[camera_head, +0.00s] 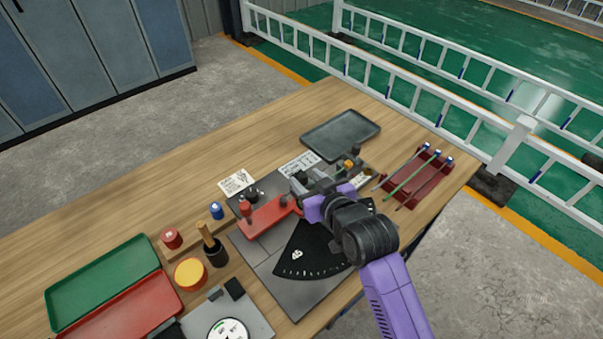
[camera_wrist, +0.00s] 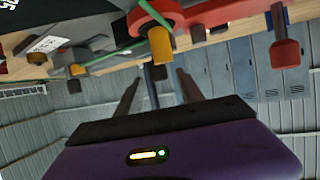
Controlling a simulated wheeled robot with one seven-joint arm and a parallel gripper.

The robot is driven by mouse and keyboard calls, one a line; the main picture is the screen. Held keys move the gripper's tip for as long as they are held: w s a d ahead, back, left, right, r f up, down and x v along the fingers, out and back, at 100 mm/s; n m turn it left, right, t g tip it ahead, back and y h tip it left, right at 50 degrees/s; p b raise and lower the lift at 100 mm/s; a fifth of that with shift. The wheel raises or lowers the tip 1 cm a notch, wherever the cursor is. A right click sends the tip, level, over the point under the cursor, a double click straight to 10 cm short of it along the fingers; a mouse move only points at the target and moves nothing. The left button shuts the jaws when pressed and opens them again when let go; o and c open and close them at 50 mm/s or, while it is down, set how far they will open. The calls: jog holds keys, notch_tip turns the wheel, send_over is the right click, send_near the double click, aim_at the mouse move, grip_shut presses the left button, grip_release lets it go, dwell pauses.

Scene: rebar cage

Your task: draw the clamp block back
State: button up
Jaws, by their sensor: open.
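My gripper (camera_head: 306,196) is over the bending fixture, at the end of the purple arm. In the wrist view its two dark fingers (camera_wrist: 157,76) stand apart, with no held thing visible between them. A grey block (camera_wrist: 75,57) with a yellow pin and a dark knob shows at the left there; I cannot tell for sure whether it is the clamp block. A green rod (camera_wrist: 118,50) runs near it towards a red lever (camera_wrist: 213,12) and a yellow roller (camera_wrist: 160,45). In the head view the red lever (camera_head: 268,217) lies left of my gripper, which partly hides the fixture's middle.
A black angle scale (camera_head: 318,252) lies on the fixture plate. A red rack (camera_head: 418,180) with rods is at the right, and a grey tray (camera_head: 340,134) behind. Red and green trays (camera_head: 105,278), a dial device (camera_head: 228,325) and small cups crowd the left. The wooden table's (camera_head: 190,190) back left is clear.

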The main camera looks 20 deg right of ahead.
aim_at(305, 178)
jog(key=shift+x, duration=1.5)
jog(key=shift+d, duration=0.1)
grip_shut()
